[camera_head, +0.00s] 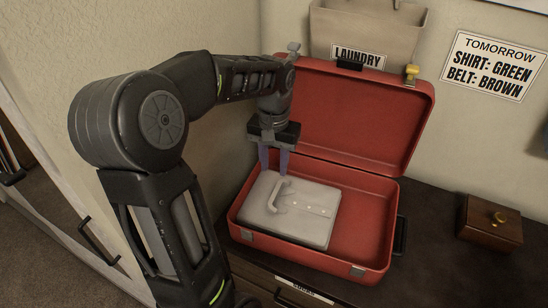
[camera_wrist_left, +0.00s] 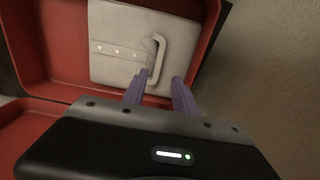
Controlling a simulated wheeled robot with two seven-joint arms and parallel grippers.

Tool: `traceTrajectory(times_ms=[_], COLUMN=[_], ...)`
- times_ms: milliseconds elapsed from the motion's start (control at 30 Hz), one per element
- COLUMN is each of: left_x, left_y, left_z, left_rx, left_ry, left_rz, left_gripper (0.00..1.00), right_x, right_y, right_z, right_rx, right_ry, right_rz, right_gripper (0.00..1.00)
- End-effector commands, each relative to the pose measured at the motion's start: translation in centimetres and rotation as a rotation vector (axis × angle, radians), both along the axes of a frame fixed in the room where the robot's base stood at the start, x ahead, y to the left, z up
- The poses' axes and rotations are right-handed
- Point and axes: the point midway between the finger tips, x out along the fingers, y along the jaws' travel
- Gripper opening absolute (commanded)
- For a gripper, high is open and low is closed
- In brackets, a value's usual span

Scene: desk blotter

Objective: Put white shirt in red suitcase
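The white shirt (camera_head: 303,227) is a folded, flat bundle with buttons and a raised collar. It lies inside the open red suitcase (camera_head: 374,240), on the left side of its base. The shirt also shows in the left wrist view (camera_wrist_left: 115,45), against the red wall of the case (camera_wrist_left: 200,35). My left gripper (camera_head: 273,172) hangs above the suitcase's rear left part, by the collar end. Its two purple fingers are apart with nothing visible between them; they show in the left wrist view (camera_wrist_left: 160,88). My right gripper is not in view.
A beige laundry bin (camera_head: 368,28) is on the wall behind the raised lid (camera_head: 350,115). A sign (camera_head: 493,65) reads shirt green, belt brown. A small wooden box (camera_head: 490,222) sits right of the case on the dark dresser top (camera_head: 435,265). A wall stands close left.

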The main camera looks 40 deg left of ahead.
Motion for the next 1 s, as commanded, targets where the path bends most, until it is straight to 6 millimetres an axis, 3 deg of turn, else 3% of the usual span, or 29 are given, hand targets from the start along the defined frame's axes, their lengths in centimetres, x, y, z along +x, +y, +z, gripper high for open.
traceTrajectory(times_ms=[200,1000], left_x=[0.0,0.0], left_y=[0.0,0.0], left_z=[2.1,2.2], left_rx=[0.000,0.000], left_ry=[-0.001,0.000], left_rz=[0.000,0.000], left_gripper=[0.34,0.34], right_x=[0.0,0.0], right_y=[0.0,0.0], right_z=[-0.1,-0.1], right_rx=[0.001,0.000], right_ry=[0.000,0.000], right_rz=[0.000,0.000], right_gripper=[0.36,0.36])
